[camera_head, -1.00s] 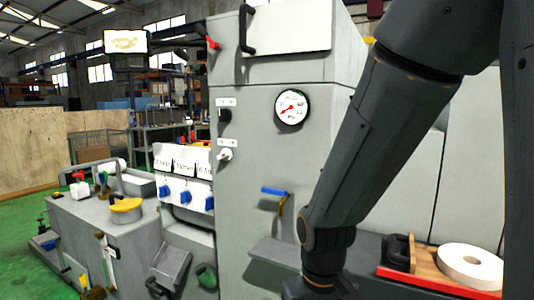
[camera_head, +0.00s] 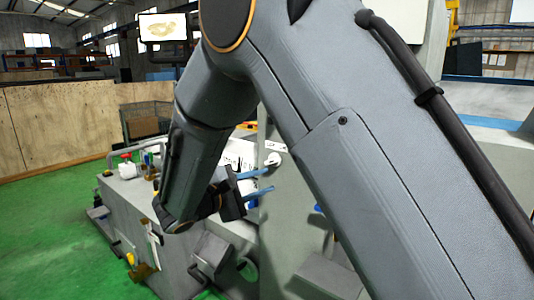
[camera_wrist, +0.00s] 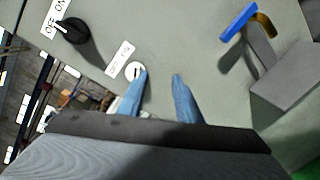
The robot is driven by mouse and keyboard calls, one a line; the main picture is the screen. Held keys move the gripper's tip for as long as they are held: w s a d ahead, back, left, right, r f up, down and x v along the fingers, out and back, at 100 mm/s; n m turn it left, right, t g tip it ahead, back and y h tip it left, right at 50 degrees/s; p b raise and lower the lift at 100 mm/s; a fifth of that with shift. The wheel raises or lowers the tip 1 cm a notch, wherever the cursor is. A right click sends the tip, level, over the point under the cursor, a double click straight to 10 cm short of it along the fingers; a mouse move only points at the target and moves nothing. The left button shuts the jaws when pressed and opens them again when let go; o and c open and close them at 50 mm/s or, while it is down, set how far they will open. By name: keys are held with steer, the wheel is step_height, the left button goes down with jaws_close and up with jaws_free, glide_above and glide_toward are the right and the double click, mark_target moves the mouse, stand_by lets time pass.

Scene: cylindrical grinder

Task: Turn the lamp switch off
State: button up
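My gripper (camera_wrist: 161,75) is open and empty, its two blue fingers apart in front of the grey machine panel. It also shows in the head view (camera_head: 270,180), pointing right at the panel. A white round switch (camera_wrist: 134,72) with a small label is just left of the left fingertip; I cannot tell whether they touch. It also shows in the head view (camera_head: 273,160). A black knob (camera_wrist: 72,29) with an OFF/ON label sits further left.
A blue-handled lever (camera_wrist: 240,22) and a grey shelf (camera_wrist: 290,75) stick out right of the fingers in the wrist view. My arm covers much of the machine in the head view. A grey bench (camera_head: 130,200) stands at left, with open green floor (camera_head: 60,240) beyond.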

steer(key=t, duration=0.2)
glide_toward(269, 163)
steer(key=shift+n, duration=0.3)
steer(key=p+x, duration=0.3)
steer(key=x, duration=0.5)
steer(key=shift+w+r, duration=0.1)
steer(key=shift+w, duration=0.1)
steer(key=shift+y, duration=0.3)
jaws_close()
